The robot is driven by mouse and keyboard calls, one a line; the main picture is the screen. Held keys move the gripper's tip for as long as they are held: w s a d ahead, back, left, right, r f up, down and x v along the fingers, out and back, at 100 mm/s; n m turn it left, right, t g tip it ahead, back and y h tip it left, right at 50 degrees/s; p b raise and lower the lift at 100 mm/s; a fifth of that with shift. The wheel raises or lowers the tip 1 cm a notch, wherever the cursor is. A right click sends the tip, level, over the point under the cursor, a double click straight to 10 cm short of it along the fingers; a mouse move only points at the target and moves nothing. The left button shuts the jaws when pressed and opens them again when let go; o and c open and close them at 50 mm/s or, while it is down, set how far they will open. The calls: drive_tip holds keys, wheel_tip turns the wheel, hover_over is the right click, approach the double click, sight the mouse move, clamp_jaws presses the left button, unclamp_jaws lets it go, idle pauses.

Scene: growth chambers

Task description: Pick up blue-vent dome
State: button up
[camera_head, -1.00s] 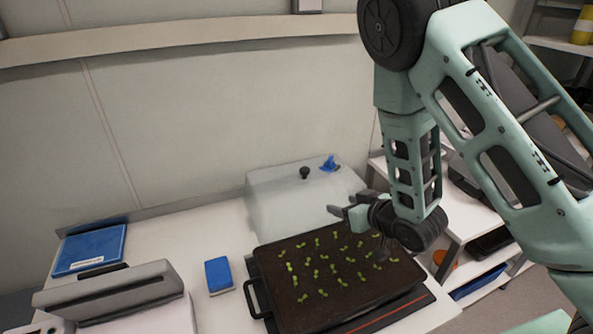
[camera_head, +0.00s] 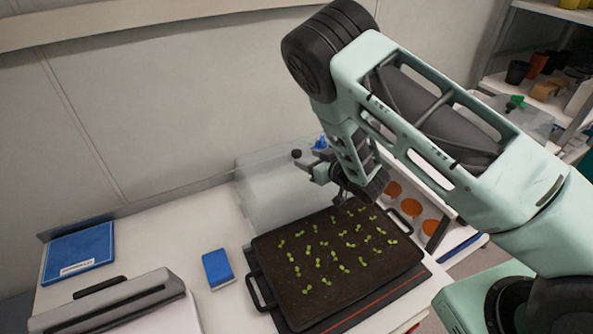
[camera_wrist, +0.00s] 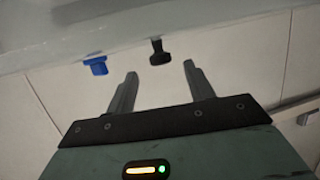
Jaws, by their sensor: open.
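The blue-vent dome (camera_head: 262,197) is a clear cover standing on the bench behind the seedling tray, against the wall. Its blue vent (camera_head: 320,143) and black knob (camera_head: 296,154) are on top; the arm hides part of its right side. My gripper (camera_head: 309,170) is close to the dome's top, near the knob. In the wrist view, my gripper (camera_wrist: 160,69) is open and empty. The black knob (camera_wrist: 160,52) shows just beyond the fingertips, in line with the gap between them. The blue vent (camera_wrist: 95,65) is left of the left finger.
A dark tray of seedlings (camera_head: 267,250) sits in front of the dome. A blue box (camera_head: 217,269), a blue folder (camera_head: 78,252) and a grey device (camera_head: 108,303) lie to the left. A clear cover with a green vent (camera_head: 515,103) stands on the right. Shelves are at right.

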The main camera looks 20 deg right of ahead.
sight(300, 154)
drive_tip(key=shift+p+x, duration=1.25)
drive_tip(key=shift+x, duration=2)
drive_tip(key=shift+r, duration=0.1)
clamp_jaws()
